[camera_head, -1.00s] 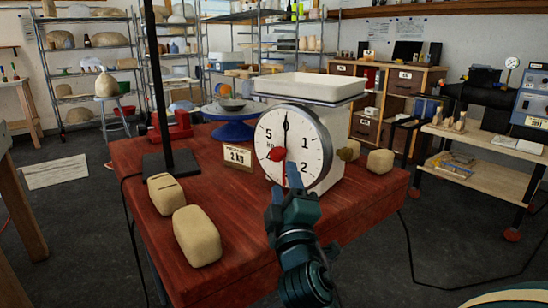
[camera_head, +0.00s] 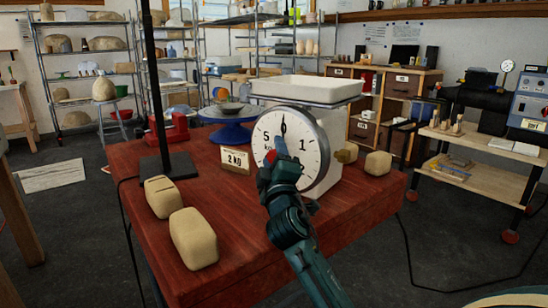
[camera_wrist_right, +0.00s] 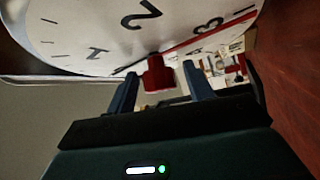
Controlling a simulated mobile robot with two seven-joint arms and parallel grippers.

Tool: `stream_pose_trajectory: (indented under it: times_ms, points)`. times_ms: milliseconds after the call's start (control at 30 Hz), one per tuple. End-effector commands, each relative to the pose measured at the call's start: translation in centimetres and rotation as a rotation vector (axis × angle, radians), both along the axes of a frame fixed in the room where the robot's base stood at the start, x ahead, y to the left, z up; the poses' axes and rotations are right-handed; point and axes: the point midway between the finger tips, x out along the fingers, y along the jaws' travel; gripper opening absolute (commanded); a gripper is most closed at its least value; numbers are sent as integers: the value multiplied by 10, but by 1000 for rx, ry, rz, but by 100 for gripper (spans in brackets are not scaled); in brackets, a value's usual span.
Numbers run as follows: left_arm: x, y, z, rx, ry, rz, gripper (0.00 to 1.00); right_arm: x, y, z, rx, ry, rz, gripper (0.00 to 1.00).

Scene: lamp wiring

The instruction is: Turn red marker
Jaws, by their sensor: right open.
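The scale (camera_head: 322,92) stands on the red wooden table with its white round dial (camera_head: 312,158) facing me. The black pointer points up. The red marker (camera_wrist_right: 157,75) shows in the right wrist view as a red knob at the dial's centre. A red line runs from there past the 3. My right gripper (camera_head: 279,150) is open in front of the dial and hides most of the marker in the head view. In the wrist view its two blue fingers (camera_wrist_right: 160,70) stand on either side of the knob, with gaps visible. My left gripper is not in view.
Tan clay blocks (camera_head: 194,238) lie on the table (camera_head: 240,250) left of the scale and others (camera_head: 378,164) right of it. A 2 KG card (camera_head: 236,159), a blue turntable (camera_head: 230,134) and a black pole stand (camera_head: 170,166) are near.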

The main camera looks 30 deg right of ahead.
Motion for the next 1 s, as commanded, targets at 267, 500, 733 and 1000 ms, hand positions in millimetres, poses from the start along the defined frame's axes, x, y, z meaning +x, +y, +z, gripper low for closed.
stream_pose_trajectory:
  times_ms: [267,500,733,1000]
  points:
    - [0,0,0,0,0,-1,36,0,0,0,0,0,0,32]
    - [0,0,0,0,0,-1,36,0,0,0,0,0,0,12]
    - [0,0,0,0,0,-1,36,0,0,0,0,0,0,0]
    - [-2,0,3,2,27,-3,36,1,0,2,-4,14,1,0]
